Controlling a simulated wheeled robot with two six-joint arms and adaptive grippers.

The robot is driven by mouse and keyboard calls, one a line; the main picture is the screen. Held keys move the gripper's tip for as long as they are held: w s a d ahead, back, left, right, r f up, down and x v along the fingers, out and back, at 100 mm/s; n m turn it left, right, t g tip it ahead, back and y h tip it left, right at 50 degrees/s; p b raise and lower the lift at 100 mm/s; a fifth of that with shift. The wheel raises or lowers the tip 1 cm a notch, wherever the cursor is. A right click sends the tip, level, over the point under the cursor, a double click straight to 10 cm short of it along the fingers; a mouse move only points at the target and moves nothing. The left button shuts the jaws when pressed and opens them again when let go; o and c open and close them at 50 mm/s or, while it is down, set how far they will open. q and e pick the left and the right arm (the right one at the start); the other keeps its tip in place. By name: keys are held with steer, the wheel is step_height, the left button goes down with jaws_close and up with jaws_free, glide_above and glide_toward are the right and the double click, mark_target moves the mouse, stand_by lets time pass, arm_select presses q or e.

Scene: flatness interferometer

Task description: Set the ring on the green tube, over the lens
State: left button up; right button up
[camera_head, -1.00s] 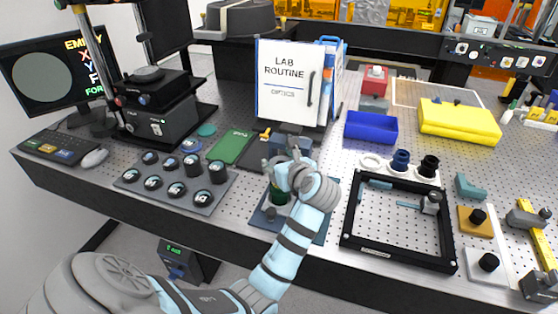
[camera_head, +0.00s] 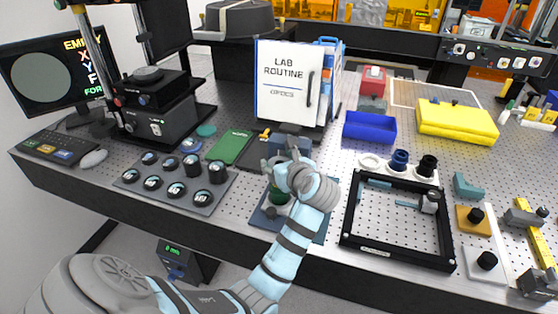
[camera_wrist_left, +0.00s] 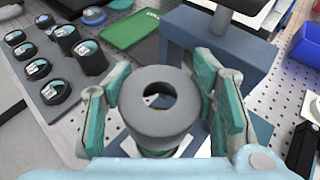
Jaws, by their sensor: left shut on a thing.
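The dark grey ring (camera_wrist_left: 160,122) sits between the fingers of my left gripper (camera_wrist_left: 160,108) in the left wrist view, with its round hole facing the camera. The gripper is shut on it. The green tube (camera_head: 279,194) stands upright on a blue-grey base plate (camera_head: 315,235) in the head view, just below my left gripper (camera_head: 275,169). A bit of green tube (camera_wrist_left: 157,153) shows under the ring in the wrist view. I cannot tell whether the ring touches the tube. The lens is hidden by the ring. My right gripper is not in view.
A blue-grey stand (camera_wrist_left: 222,42) rises close behind the fingers. A tray of dark round optics (camera_head: 200,207) lies to the left. A black frame (camera_head: 447,225) lies to the right. The lab routine binder (camera_head: 288,85) stands behind.

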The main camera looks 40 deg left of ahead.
arm_select(q)
steer(key=shift+f, duration=0.15)
steer(key=shift+f+b, duration=1.6)
steer(key=shift+f, duration=0.1)
steer(key=o, duration=1.3)
